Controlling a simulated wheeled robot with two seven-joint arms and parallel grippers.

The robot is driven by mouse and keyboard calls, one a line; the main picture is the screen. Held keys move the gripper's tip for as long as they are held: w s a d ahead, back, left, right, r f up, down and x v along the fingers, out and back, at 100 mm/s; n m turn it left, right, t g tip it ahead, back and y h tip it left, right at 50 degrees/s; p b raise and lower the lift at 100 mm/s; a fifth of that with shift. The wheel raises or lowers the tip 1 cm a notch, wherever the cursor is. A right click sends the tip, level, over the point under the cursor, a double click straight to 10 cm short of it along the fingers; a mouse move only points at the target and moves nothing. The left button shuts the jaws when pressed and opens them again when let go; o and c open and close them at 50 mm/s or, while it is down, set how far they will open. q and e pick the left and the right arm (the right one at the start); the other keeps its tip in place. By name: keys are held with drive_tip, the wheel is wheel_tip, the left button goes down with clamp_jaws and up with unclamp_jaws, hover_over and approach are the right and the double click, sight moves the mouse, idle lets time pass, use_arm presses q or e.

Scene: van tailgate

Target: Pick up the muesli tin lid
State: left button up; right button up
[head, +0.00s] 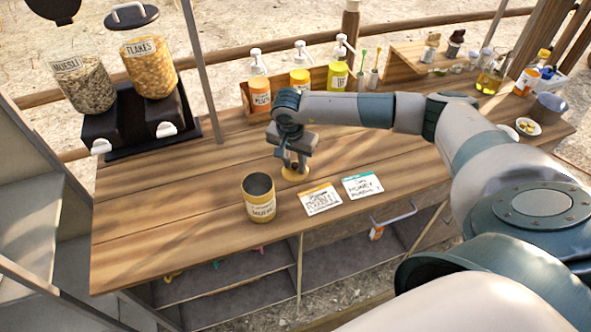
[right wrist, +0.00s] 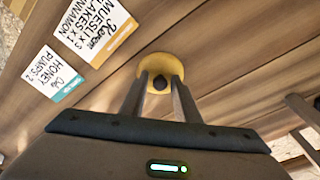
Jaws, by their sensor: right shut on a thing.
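The muesli tin lid (head: 295,174) is a round yellow disc with a dark knob. It is at the counter surface, to the right of and behind the muesli tin; I cannot tell whether it touches the wood. My right gripper (head: 293,164) points down over it and is shut on its knob. In the right wrist view the lid (right wrist: 147,66) shows beyond the fingertips (right wrist: 161,84), with the knob between them. The muesli tin (head: 259,199) is yellow with a white label, upright and open at the top. My left gripper is not in view.
Two cards, an orange-edged one (head: 320,199) and a teal-edged one (head: 362,186), lie right of the tin. Muesli (head: 88,88) and flakes (head: 152,68) dispensers stand at the left. Pump bottles (head: 300,77) stand in a rack behind. The counter's left front is clear.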

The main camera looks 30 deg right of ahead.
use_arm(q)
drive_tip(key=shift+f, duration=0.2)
use_arm(e)
drive_tip(key=shift+s+f, duration=0.35)
drive_tip(key=shift+f, duration=0.1)
drive_tip(key=shift+w+r+b, duration=0.1)
drive_tip(key=shift+r+b, duration=0.25)
drive_tip(key=shift+b, duration=0.1)
clamp_jaws()
drive_tip(key=r+b, duration=0.1)
drive_tip(key=d+r+b, duration=0.1)
drive_tip(key=r, duration=0.1)
drive_tip(key=shift+r, duration=0.2)
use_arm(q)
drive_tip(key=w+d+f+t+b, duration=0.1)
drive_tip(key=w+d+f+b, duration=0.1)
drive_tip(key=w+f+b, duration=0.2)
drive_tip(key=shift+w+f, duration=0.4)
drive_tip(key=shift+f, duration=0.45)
use_arm(e)
drive_tip(key=s+d+r, duration=0.7)
drive_tip(key=d, duration=0.1)
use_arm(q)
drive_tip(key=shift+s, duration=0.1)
use_arm(e)
drive_tip(key=shift+r, duration=0.1)
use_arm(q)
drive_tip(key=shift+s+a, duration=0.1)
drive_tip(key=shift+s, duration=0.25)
